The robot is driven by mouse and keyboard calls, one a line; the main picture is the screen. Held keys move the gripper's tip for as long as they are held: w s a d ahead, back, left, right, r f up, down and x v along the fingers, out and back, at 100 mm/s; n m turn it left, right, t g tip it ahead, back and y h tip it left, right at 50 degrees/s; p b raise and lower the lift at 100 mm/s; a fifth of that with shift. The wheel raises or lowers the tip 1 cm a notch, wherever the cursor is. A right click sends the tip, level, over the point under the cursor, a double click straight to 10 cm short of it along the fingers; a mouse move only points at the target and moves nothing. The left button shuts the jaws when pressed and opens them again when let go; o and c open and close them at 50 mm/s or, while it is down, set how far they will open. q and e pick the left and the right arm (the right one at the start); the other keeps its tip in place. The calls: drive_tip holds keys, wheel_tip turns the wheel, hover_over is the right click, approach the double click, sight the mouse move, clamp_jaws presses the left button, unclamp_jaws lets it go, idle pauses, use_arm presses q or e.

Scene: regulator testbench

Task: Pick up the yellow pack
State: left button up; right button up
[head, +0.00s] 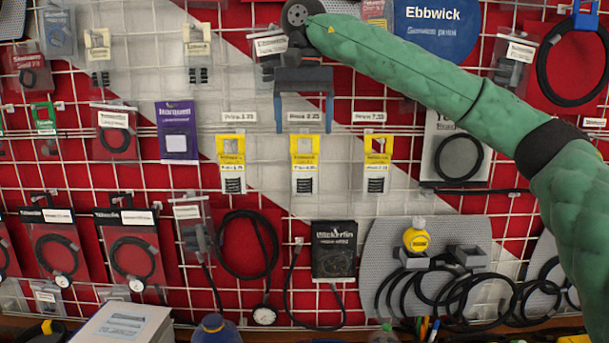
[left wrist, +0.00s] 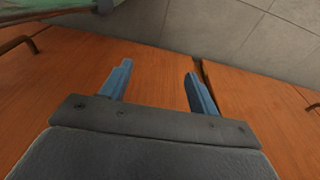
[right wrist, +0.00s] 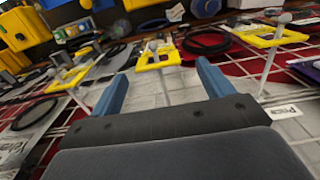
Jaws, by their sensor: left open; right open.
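Three yellow-topped packs hang in a row on the wire grid: a left one (head: 232,163), a middle one (head: 304,163) and a right one (head: 376,163). Each has a white label and dark coils below. My right gripper (head: 303,122) is open and empty, pointing down above the middle pack. In the right wrist view, the middle pack's yellow top (right wrist: 158,56) lies beyond and between the fingertips of this gripper (right wrist: 160,76), apart from them. My left gripper (left wrist: 157,72) is open and empty over an orange-brown wooden surface; it is outside the head view.
Price tags (head: 310,116) sit on the grid just above the packs. A purple pack (head: 179,132) hangs to the left and a bagged black cable (head: 457,158) to the right. A black pack (head: 334,250) hangs below. A white box (head: 122,323) stands at the lower left.

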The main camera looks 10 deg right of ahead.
sight(305, 138)
drive_tip(key=shift+f, duration=0.7)
use_arm(q)
wheel_tip(305, 138, down, 6)
drive_tip(key=s+a+p, duration=0.2)
drive_tip(key=s+p, duration=0.1)
drive_tip(key=shift+a+r, duration=0.2)
drive_tip(key=shift+a, duration=0.1)
use_arm(e)
drive_tip(key=shift+s+f, duration=0.15)
drive_tip(key=shift+f, duration=1.1)
drive_tip(key=shift+s+f, duration=0.1)
drive_tip(key=shift+f, duration=1.1)
drive_tip(key=c, duration=1.1)
